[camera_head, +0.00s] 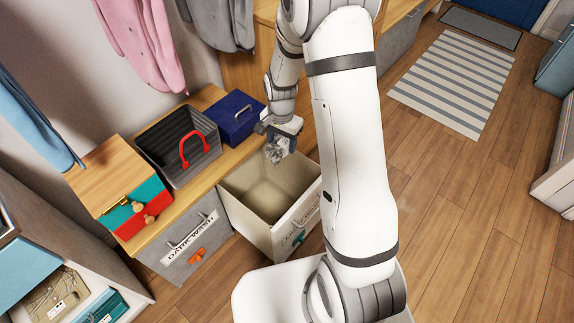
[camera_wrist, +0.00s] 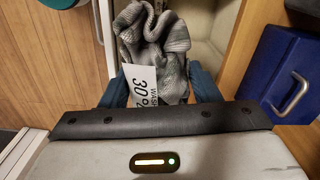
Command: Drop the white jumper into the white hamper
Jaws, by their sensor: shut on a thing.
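My gripper (camera_head: 284,138) is shut on a crumpled knitted jumper (camera_wrist: 160,45), which looks grey to off-white. A white tag reading "WASH 30" (camera_wrist: 141,86) hangs from it. The jumper also shows small below the gripper in the head view (camera_head: 276,152). The white hamper (camera_head: 294,222) is a pulled-out, open-topped cream bin with a teal tag on its front; its visible inside looks empty. The gripper and jumper are above the hamper's back edge. In the wrist view, part of the hamper (camera_wrist: 207,22) shows behind the jumper.
A grey "DARK WASH" hamper (camera_head: 190,237) is left of the white one. On the bench stand a dark crate with a red handle (camera_head: 178,150), a blue box (camera_head: 234,116) and a wooden-topped box (camera_head: 117,178). Clothes hang above.

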